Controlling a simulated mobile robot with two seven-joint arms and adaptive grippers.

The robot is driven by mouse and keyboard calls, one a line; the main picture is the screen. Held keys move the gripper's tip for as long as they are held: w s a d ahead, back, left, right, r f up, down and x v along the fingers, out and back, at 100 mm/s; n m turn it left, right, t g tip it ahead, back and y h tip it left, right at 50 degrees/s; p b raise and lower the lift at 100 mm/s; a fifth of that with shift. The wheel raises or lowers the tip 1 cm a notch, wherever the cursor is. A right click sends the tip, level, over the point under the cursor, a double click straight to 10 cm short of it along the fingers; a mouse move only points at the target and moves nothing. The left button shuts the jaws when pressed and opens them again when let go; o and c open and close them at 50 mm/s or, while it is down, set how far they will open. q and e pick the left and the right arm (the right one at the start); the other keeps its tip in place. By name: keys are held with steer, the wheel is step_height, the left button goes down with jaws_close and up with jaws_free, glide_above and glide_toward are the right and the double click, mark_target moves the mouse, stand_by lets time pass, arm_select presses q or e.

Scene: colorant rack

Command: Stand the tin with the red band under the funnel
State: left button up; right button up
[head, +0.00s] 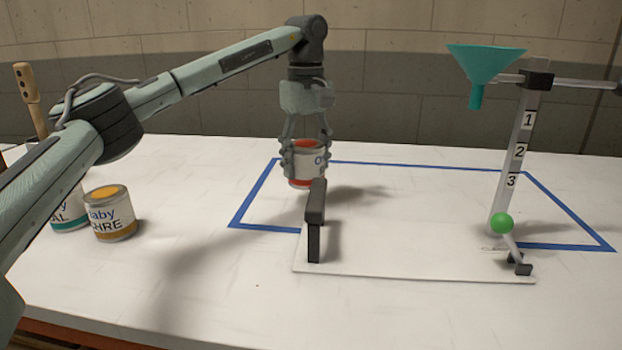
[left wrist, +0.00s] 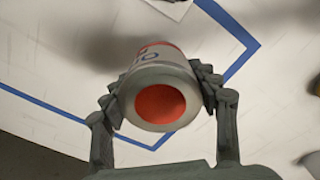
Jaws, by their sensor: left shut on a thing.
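The tin with the red band (head: 301,183) is white with a red top. My left gripper (head: 306,147) is shut on it and holds it upright, apparently above the table, behind a black post. The post hides part of the tin's lower right side. In the left wrist view the tin (left wrist: 160,104) sits between both fingers of my gripper (left wrist: 162,95), its round red top facing the camera. The teal funnel (head: 483,65) is held high on a stand at the right, well to the right of the tin. My right gripper is not in view.
The stand's column (head: 517,155) carries the numbers 1, 2 and 3, with a green ball (head: 502,223) on a lever at its foot. A black post (head: 314,222) rises from the white base plate (head: 400,262). A tin with an ochre band (head: 110,217) and a green-banded tin (head: 68,213) stand left.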

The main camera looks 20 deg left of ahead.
mark_target(310, 181)
arm_select(q)
steer(key=shift+w+d+f, duration=0.2)
steer(key=shift+d+f, duration=0.1)
steer(key=shift+f, duration=0.05)
step_height(310, 181, down, 3)
steer(key=shift+a+f, duration=0.1)
steer(key=shift+f, duration=0.3)
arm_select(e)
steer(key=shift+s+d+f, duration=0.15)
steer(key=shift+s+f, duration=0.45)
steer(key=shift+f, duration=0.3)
arm_select(q)
steer(key=o, duration=1.3)
steer(key=shift+f, duration=0.1)
steer(key=shift+c, duration=0.2)
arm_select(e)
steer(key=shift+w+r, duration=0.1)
